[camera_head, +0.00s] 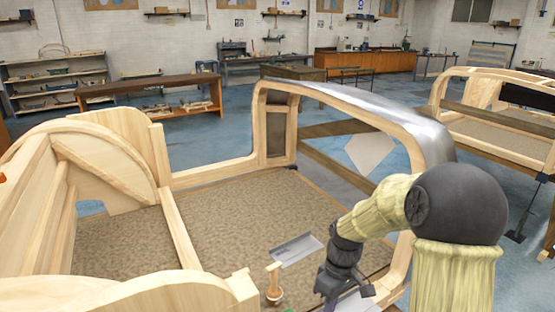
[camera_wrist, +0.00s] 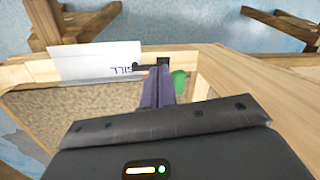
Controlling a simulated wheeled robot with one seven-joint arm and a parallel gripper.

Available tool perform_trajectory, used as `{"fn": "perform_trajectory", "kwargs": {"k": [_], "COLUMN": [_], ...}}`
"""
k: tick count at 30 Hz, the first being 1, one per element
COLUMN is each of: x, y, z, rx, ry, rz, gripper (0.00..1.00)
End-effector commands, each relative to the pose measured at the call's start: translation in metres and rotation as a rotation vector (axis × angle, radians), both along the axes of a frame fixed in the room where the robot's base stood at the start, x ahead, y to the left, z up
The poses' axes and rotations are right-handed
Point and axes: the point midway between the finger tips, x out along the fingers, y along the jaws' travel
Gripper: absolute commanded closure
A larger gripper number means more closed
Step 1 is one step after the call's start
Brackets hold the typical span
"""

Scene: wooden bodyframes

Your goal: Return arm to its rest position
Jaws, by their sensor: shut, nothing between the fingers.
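My arm reaches in from the right in the head view, bent at a black joint. My gripper (camera_head: 330,302) points down at the bottom edge, over the near right part of the wooden body frame (camera_head: 215,172). In the wrist view my gripper (camera_wrist: 159,88) shows purple fingers, closed together with nothing held. They are over a wooden rail of the frame (camera_wrist: 215,62), beside a white card (camera_wrist: 95,66) with upside-down lettering that seems to read "SILL". A green thing (camera_wrist: 180,83) is partly hidden behind the fingers.
A curved, partly metal-covered roof rail (camera_head: 370,105) stands close behind my arm. Another wooden frame (camera_head: 500,135) stands at right. Blue floor lies between.

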Motion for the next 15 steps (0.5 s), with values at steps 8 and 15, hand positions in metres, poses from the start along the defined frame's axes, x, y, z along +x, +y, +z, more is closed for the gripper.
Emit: {"fn": "perform_trajectory", "kwargs": {"k": [8,15], "x": [-0.060,-0.099], "y": [-0.016,-0.025], "z": [0.049,0.069], "rx": [-0.105,-0.079], "ry": [-0.184,-0.298], "rz": [-0.441,-0.742], "gripper": [1.00,1.00]}}
